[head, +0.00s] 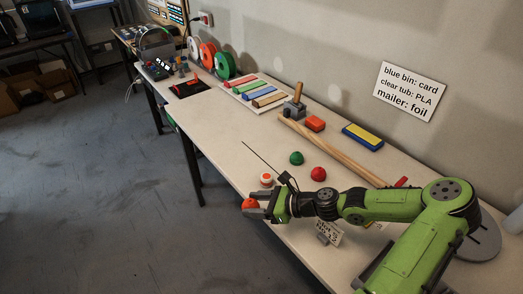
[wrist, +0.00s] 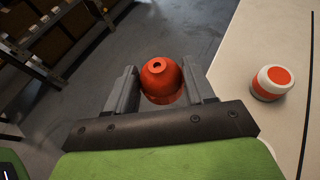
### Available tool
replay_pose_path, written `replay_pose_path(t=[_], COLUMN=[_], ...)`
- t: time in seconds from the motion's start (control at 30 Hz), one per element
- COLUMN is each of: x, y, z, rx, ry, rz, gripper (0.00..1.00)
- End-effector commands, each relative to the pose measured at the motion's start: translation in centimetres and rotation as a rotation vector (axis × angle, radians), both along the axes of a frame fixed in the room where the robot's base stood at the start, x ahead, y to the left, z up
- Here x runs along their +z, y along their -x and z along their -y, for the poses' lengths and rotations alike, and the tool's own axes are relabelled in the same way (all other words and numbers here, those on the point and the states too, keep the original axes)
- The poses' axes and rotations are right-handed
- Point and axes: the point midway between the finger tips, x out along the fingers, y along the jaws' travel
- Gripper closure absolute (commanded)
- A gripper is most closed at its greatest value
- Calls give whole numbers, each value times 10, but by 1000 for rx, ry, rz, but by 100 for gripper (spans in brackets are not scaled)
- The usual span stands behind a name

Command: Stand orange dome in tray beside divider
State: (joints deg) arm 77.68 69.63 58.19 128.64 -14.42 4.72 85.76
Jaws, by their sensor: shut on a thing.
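The orange dome (head: 249,204) is held in my gripper (head: 257,207), out past the table's front edge over the floor. In the wrist view the dome (wrist: 160,76) sits between the two grey fingers of my gripper (wrist: 161,88), with a small dark hole at its top. A white tray (head: 242,91) with several coloured bars lies farther back along the table; whether it is the task's tray I cannot tell. A smaller black tray-like piece (head: 186,91) with something red on it lies left of that. I cannot make out a clear divider.
A white and orange round piece (head: 266,180) stands on the table near my gripper. Green (head: 296,158) and red (head: 318,174) domes stand behind my arm. A long wooden bar (head: 335,152) crosses the table. A small sign (head: 328,233) stands near the front edge.

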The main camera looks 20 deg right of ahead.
Motion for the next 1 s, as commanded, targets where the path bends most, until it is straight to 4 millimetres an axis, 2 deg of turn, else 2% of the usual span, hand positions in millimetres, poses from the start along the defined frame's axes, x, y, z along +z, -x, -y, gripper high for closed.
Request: replay_pose_path(t=[0.13,0.3,0.43,0.5,0.57,0.73,1.0], x=[2,25,45,50,46,4,-37], y=[-19,-32,-33,-32,-32,-32,-32], z=[60,141,182,192,196,196,195], rx=[-189,-434,-557,-587,-599,-601,-600], ry=[10,13,7,3,-1,-6,-2], rz=[3,5,4,2,0,-3,-2], gripper=[75,75,75,75,75,75,75])
